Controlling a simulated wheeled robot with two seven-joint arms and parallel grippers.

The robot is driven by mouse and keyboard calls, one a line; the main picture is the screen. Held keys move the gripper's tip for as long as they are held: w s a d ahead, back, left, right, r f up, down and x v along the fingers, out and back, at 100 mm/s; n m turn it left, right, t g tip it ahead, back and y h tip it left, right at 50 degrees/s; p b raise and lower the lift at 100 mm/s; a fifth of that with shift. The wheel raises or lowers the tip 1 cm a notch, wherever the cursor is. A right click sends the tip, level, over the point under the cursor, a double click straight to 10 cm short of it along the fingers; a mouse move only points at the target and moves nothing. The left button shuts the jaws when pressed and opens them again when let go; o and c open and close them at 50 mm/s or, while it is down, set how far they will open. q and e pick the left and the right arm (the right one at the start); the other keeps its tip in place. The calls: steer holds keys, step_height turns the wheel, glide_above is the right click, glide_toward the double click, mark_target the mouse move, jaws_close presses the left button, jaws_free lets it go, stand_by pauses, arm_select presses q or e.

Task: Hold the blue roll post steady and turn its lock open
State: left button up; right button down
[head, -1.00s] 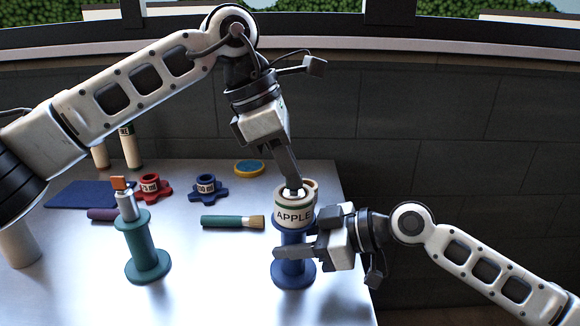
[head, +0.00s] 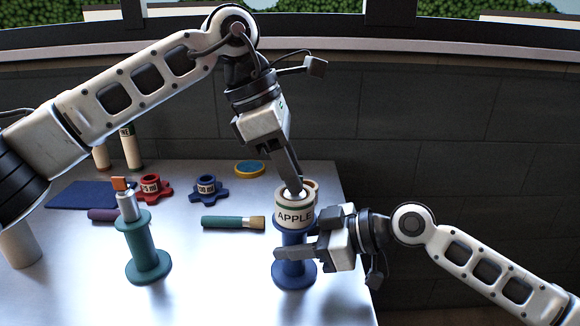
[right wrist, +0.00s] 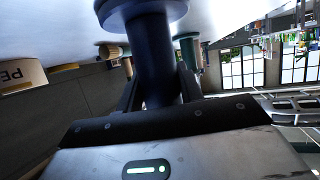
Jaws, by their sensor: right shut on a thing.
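The blue roll post (head: 292,272) stands upright near the right edge of the table. A white roll labelled APPLE (head: 296,217) sits around its upper part. My right gripper (head: 284,253) is shut on the post's blue column below the roll, also seen in the right wrist view (right wrist: 157,65). My left gripper (head: 294,187) points down at the post's top, its fingertips at the pale spindle end (head: 294,193). The lock there is mostly hidden by the fingers, and I cannot tell whether they are closed on it.
A brush (head: 232,222), red (head: 153,187) and blue (head: 206,187) star-shaped knobs and a blue mat (head: 90,194) lie behind. The front middle of the table is clear.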

arm_select(q)
steer(key=v, duration=1.2)
arm_select(e)
steer(key=c, duration=0.8)
jaws_free()
steer(key=shift+c, duration=0.2)
